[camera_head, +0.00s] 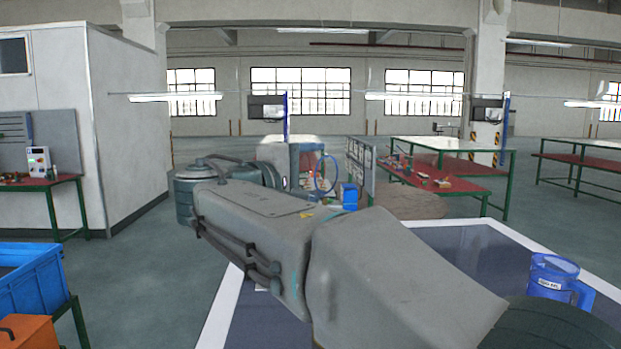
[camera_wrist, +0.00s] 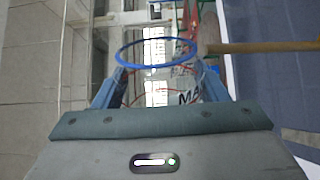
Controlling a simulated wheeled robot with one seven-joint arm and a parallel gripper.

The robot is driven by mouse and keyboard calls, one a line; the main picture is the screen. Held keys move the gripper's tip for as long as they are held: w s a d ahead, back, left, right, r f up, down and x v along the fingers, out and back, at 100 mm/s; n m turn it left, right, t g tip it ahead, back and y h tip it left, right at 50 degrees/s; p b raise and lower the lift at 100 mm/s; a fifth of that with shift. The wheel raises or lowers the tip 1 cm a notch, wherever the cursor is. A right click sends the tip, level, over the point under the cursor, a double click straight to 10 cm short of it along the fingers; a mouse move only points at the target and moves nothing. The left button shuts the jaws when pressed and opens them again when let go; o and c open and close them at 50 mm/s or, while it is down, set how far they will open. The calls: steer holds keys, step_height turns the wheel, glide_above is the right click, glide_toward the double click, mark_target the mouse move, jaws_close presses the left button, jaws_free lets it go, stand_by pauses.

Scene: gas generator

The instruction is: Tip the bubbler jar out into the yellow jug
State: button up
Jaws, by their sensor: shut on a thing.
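My gripper (camera_wrist: 158,76) shows its two blue fingers at the left and right of a clear jar with a blue rim (camera_wrist: 155,67) in the wrist view, and it is shut on this jar, which I take as the bubbler jar. Dark letters, partly readable as "MA", show by the right finger. In the head view the blue ring (camera_head: 316,176) shows beyond my arm, beside blue finger parts (camera_head: 348,195). I cannot tell what the jar contains. I see no yellow jug in either view; my arm hides the middle of the worktop.
A blue jug (camera_head: 553,277) with a white label stands on the right of the dark worktop (camera_head: 465,240), which has a white border. A brown rod (camera_wrist: 265,46) is close to the right finger in the wrist view. A blue crate (camera_head: 30,283) is at left.

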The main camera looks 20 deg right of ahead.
steer(key=shift+s+d+r+m+b, duration=0.2)
steer(key=shift+s+r+m+b, duration=0.1)
steer(key=shift+m+b, duration=0.75)
steer(key=shift+r, duration=0.1)
stand_by(1.5)
steer(key=shift+s+a+r+p, duration=0.1)
steer(key=shift+s+a+p, duration=0.1)
steer(key=shift+p, duration=0.45)
steer(key=shift+w+d+n+p, duration=0.2)
steer(key=shift+n+p, duration=0.15)
steer(key=shift+p, duration=0.3)
steer(key=shift+w+a+f+n+p, duration=0.15)
steer(key=shift+a+f+n+p, duration=0.1)
steer(key=shift+n+p, duration=0.7)
steer(key=n+p, duration=0.1)
steer(key=p, duration=0.1)
steer(key=n+p, duration=0.1)
steer(key=p, duration=0.2)
steer(key=shift+w+a+f, duration=0.2)
steer(key=shift+w+f, duration=0.1)
steer(key=shift+f, duration=0.1)
steer(key=n+p, duration=0.1)
steer(key=f+n, duration=0.1)
steer(key=n, duration=0.1)
steer(key=shift+w+a+f+n+p, duration=0.2)
steer(key=shift+w+n+p, duration=0.1)
steer(key=shift+p, duration=0.1)
steer(key=shift+f+n+p, duration=0.3)
steer(key=shift+f+n, duration=0.25)
steer(key=shift+n, duration=0.2)
